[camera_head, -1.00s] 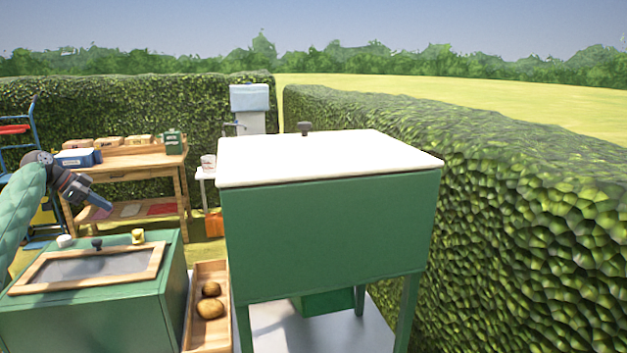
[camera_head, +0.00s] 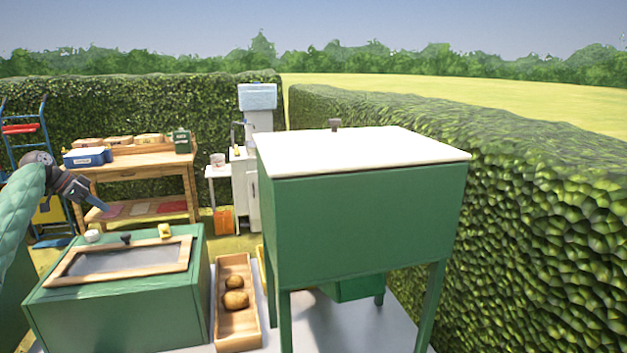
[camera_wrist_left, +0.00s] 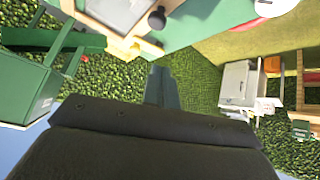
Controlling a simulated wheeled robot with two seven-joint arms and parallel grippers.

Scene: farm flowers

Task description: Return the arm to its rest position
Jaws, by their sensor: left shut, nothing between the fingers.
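My left arm, in a green quilted sleeve, comes in from the left edge in the head view. Its dark gripper (camera_head: 98,205) points right and downward in the air, above and behind the left part of the green box (camera_head: 130,310). The gripper is shut and empty. In the left wrist view the shut fingers (camera_wrist_left: 162,85) show at the middle, with the hedge behind them and the box's dark knob (camera_wrist_left: 157,18) above. My right gripper is not in view.
A large green cabinet with a white lid (camera_head: 365,150) stands on legs at the right. A wooden tray (camera_head: 237,325) with two potatoes (camera_head: 235,282) lies beside the box. Behind are a wooden workbench (camera_head: 140,160), a white sink stand (camera_head: 258,125), a blue hand truck (camera_head: 42,125) and hedges.

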